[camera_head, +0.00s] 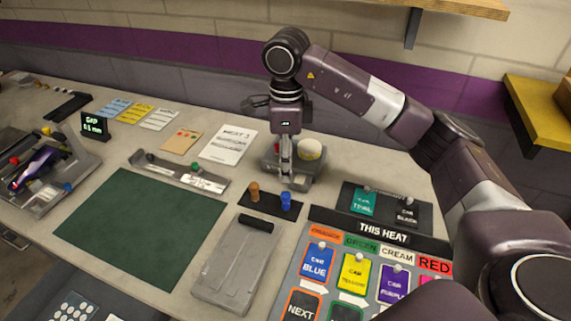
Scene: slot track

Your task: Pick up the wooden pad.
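My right gripper (285,170) points down into a small grey tray (304,182) at the back middle of the bench. Its fingers look narrow from this side, and I cannot tell whether they are open, shut or holding something. A round cream and yellow item (310,150) sits in the tray just right of the fingers. I cannot clearly make out the wooden pad; the gripper hides part of the tray. My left gripper is not in view.
A brown and a blue peg (286,200) stand on a dark mat in front of the tray. A grey block with a black handle (238,262) lies nearer. A green mat (140,228) is at left, and a card board (380,240) at right. A yellow shelf (540,110) juts out at right.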

